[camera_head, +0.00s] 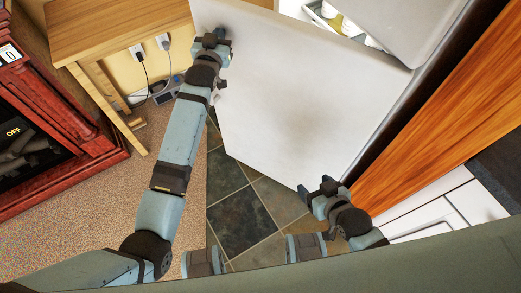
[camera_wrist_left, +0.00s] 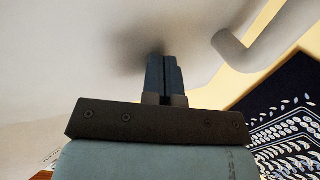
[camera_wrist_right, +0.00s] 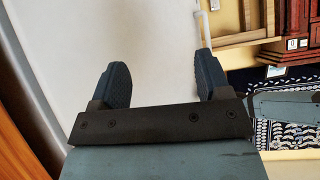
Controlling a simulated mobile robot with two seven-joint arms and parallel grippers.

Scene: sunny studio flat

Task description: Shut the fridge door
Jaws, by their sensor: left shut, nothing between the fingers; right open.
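The white fridge door (camera_head: 300,95) stands open, swung out from the fridge body (camera_head: 405,25). My left gripper (camera_head: 212,38) is shut and empty at the door's outer side, near its far left edge. In the left wrist view its closed fingers (camera_wrist_left: 164,75) point at the white door face, close to the door handle (camera_wrist_left: 262,45); whether they touch is unclear. My right gripper (camera_head: 322,188) is open and empty by the door's near lower edge. In the right wrist view its spread fingers (camera_wrist_right: 160,85) face the white door (camera_wrist_right: 145,45).
Fridge contents (camera_head: 350,25) show in the gap behind the door. A wooden table (camera_head: 115,30) and a dark red fireplace cabinet (camera_head: 60,120) stand at left. A wooden panel (camera_head: 450,110) is at right. Dark tiles (camera_head: 240,215) and carpet (camera_head: 100,220) below the door look clear.

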